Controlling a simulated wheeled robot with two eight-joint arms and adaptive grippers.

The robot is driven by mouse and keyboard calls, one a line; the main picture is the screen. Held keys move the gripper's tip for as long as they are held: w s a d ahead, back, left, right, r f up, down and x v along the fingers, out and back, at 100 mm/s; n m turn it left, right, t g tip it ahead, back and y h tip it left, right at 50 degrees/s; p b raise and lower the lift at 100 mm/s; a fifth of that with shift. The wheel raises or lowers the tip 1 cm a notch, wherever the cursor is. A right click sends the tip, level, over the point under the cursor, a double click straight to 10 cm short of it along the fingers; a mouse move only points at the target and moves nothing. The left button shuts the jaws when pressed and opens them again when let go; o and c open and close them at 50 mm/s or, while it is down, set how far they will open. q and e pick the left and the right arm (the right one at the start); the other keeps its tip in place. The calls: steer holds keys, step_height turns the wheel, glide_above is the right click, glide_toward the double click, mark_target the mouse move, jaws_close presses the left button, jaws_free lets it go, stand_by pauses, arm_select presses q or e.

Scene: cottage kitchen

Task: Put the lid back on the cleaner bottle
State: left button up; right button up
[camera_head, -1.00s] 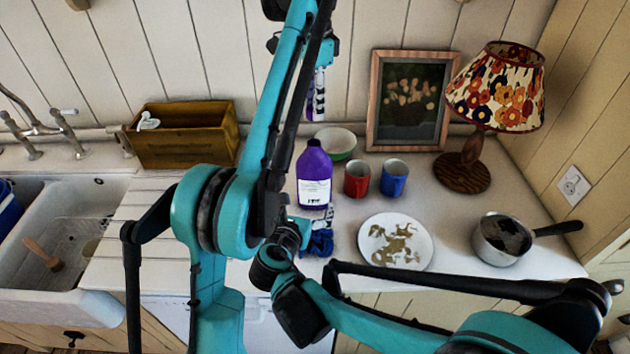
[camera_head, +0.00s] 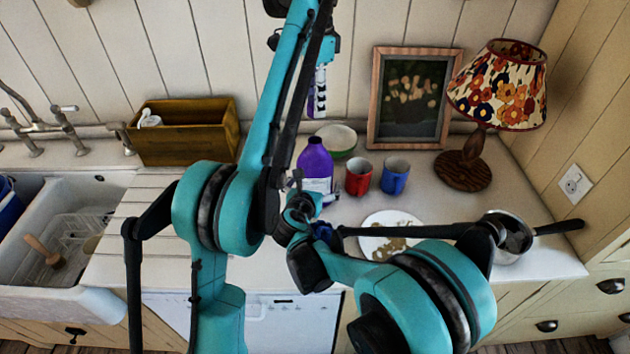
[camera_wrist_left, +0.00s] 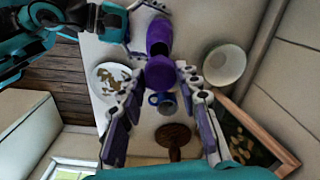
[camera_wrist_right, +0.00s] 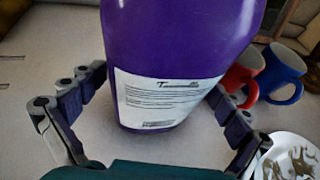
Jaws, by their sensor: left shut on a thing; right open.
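The purple cleaner bottle (camera_head: 314,165) stands upright on the counter, its white label facing me. It fills the middle of the right wrist view (camera_wrist_right: 180,45), and its body shows in the left wrist view (camera_wrist_left: 158,32). My left gripper (camera_head: 317,108) is high above the counter, behind and above the bottle. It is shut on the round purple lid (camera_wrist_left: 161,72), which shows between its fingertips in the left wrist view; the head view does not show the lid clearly. My right gripper (camera_wrist_right: 150,112) is open low at the bottle's front, one finger to each side; contact cannot be told.
Red mug (camera_head: 358,176) and blue mug (camera_head: 394,176) stand right of the bottle, a bowl (camera_head: 338,139) behind it. A stained plate (camera_head: 378,219) lies partly under my right arm. A saucepan (camera_head: 513,238), lamp (camera_head: 463,170) and picture frame (camera_head: 374,95) are further right; a wooden box (camera_head: 190,140) is left.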

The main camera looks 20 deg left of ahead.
steer(key=c, duration=1.6)
arm_select(q)
steer(key=shift+w+a+f, duration=0.1)
steer(key=shift+f, duration=1.15)
steer(key=shift+w+f, duration=0.1)
steer(key=shift+f, duration=1.15)
steer(key=shift+f, duration=0.1)
steer(key=shift+f, duration=0.75)
steer(key=shift+f, duration=0.6)
